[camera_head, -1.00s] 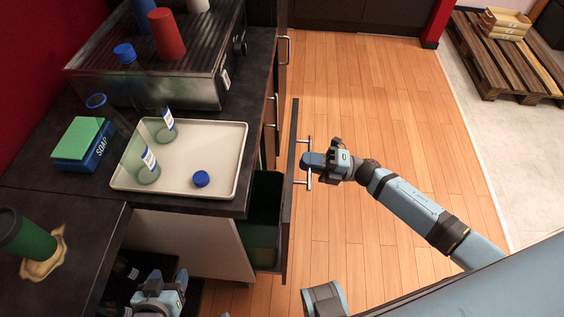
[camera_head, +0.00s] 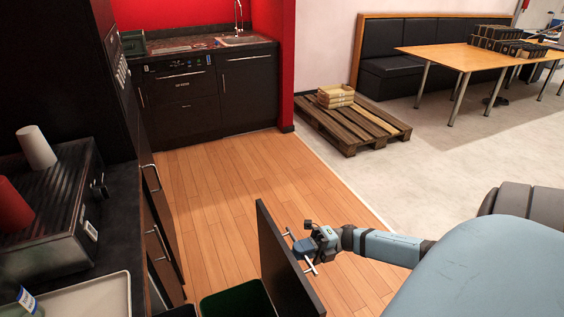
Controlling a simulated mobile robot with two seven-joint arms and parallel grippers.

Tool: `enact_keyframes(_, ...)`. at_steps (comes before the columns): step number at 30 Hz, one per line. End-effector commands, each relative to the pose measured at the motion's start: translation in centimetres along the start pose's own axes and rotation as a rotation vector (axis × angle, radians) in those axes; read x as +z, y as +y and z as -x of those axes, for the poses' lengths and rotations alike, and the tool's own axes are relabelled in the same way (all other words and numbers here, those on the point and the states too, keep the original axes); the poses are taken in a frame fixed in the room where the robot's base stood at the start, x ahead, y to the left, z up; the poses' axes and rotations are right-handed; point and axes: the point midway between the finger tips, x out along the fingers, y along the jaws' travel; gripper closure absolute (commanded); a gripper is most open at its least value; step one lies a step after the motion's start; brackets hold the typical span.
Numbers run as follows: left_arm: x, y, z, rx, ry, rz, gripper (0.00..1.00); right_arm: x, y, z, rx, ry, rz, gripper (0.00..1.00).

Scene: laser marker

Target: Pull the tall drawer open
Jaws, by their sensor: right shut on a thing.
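The tall drawer (camera_head: 285,262) stands pulled out from the counter, its dark front panel upright and seen nearly edge-on. A green bin (camera_head: 238,301) shows inside it, behind the front. My right gripper (camera_head: 303,247) is shut on the drawer's silver bar handle (camera_head: 311,266) on the outer face of the front. The gripper covers the middle of the handle. My left gripper is not in this view.
The dark counter (camera_head: 120,235) with a tray (camera_head: 92,297) and a metal appliance (camera_head: 50,215) is at the left. Wood floor (camera_head: 215,185) is clear beyond the drawer. A pallet (camera_head: 352,125) with boxes stands farther back.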

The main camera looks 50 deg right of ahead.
Motion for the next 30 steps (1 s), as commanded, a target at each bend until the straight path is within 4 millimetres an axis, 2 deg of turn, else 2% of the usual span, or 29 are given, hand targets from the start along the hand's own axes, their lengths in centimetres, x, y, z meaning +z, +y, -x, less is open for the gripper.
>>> enact_keyframes(6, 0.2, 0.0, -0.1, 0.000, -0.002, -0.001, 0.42, 0.0, 0.2, 1.5, -0.001, 0.000, -0.001, 1.00)
enact_keyframes(18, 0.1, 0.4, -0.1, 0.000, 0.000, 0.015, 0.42, 0.0, 0.3, 1.7, 0.000, 0.000, -0.001, 1.00)
enact_keyframes(19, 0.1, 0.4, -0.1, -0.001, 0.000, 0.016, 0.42, 0.0, 0.3, 1.7, 0.000, 0.000, -0.001, 0.85)
enact_keyframes(22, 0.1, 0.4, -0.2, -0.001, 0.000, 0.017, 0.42, 0.0, 0.3, 1.7, 0.000, 0.000, 0.000, 0.63)
enact_keyframes(30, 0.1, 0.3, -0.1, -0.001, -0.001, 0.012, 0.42, 0.0, 0.3, 1.7, 0.000, 0.000, 0.000, 0.63)
